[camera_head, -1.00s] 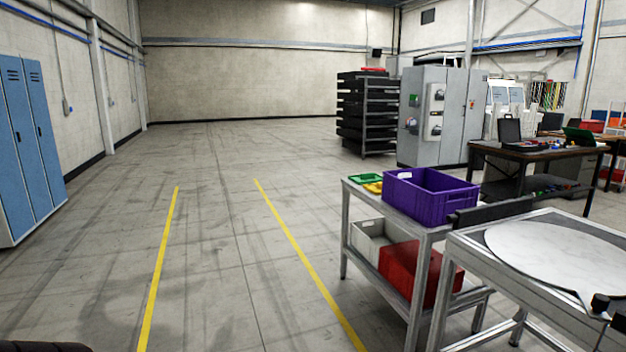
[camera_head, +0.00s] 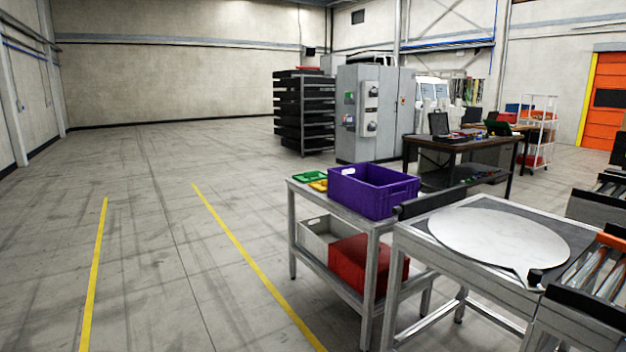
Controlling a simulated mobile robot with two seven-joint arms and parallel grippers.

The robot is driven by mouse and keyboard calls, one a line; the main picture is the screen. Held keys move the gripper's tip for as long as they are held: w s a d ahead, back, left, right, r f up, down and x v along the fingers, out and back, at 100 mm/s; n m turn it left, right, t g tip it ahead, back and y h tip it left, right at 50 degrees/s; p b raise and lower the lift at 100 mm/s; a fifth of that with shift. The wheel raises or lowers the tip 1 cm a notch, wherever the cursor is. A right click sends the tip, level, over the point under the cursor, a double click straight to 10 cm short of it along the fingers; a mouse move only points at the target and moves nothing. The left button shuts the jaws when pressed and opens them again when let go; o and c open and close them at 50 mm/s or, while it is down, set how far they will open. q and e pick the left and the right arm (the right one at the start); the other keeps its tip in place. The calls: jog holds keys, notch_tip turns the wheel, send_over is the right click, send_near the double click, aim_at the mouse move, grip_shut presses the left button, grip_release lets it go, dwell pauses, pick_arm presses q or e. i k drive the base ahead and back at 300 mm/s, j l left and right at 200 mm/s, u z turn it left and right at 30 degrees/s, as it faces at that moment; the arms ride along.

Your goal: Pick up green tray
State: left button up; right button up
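A small green tray (camera_head: 309,177) lies on the top of a grey metal cart (camera_head: 345,212), at its far left corner. A yellow tray (camera_head: 319,185) lies right beside it, on the near side. A purple crate (camera_head: 373,191) stands on the same cart top, to the right of both trays. Neither of my grippers shows in the view.
A white bin (camera_head: 319,238) and a red bin (camera_head: 362,262) stand on the cart's lower shelf. A table with a round pale plate (camera_head: 500,236) and a roller conveyor (camera_head: 598,272) stand at the right. Open floor with yellow lines (camera_head: 240,246) lies left of the cart.

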aim_at(308, 177)
jog(key=i+j+u, duration=0.35)
jog(key=i, duration=0.45)
jog(key=i+j+u, duration=0.1)
jog(key=i+u, duration=0.3)
jog(key=i, duration=0.45)
jog(key=i+l+u, duration=0.2)
jog(key=i, duration=1.1)
jog(key=i+z, duration=0.1)
jog(key=i, duration=0.55)
jog(key=i+j+z, duration=0.1)
jog(key=i, duration=0.6)
jog(key=i+z, duration=0.45)
jog(key=i+j+z, duration=0.15)
jog(key=i+z, duration=0.9)
jog(key=z, duration=0.15)
jog(key=i+j+z, duration=0.2)
jog(key=z, duration=0.2)
jog(key=i, duration=0.1)
